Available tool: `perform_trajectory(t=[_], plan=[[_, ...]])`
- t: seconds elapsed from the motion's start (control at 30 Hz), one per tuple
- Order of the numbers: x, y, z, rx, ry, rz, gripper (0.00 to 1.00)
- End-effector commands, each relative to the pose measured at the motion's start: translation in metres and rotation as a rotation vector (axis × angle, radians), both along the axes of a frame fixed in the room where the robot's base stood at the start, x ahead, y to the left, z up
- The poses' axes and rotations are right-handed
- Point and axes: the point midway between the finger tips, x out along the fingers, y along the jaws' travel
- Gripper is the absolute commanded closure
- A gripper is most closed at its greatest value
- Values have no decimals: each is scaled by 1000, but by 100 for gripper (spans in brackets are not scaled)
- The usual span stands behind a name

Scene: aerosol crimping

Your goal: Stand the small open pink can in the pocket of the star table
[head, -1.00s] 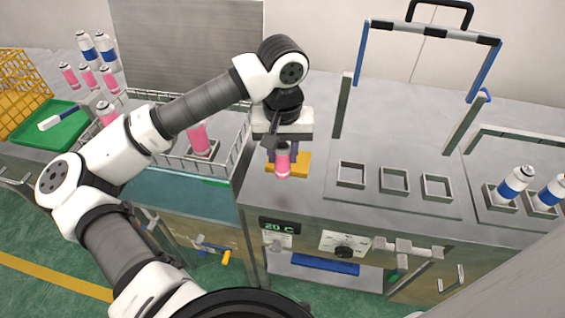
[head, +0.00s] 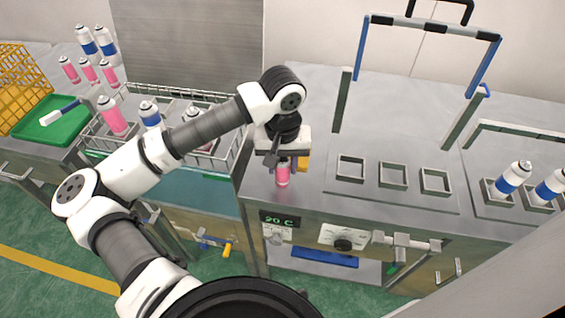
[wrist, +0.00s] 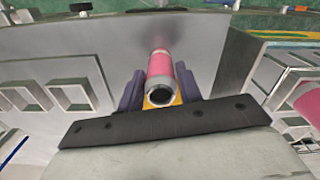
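The small open pink can (head: 283,175) is upright under my gripper (head: 284,160), near the front edge of a steel counter. In the wrist view the can (wrist: 159,68) lies between the two purple fingers of my gripper (wrist: 160,90), its dark open mouth facing the camera. The fingers appear to be against its sides. Whether its base touches the counter I cannot tell. Three empty square pockets (head: 350,168) are on the counter to the right; which part is the star table I cannot tell for sure.
A wire basket (head: 228,158) with pink and white-blue cans is to the left, beside a green tray (head: 65,128) and yellow crate (head: 22,85). A blue-posted frame (head: 360,50) rises behind the pockets. Two white-blue cans stand in holders (head: 498,193) at the right.

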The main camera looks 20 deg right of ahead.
Motion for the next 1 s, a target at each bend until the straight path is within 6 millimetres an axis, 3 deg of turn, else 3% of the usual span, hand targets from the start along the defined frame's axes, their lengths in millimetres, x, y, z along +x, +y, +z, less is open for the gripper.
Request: perform_trajectory(t=[0.13,0.57,1.0], plan=[[0,0,1,0,0,0,48],[1,0,10,1,-4,1,48],[0,0,100,0,-3,0,48]])
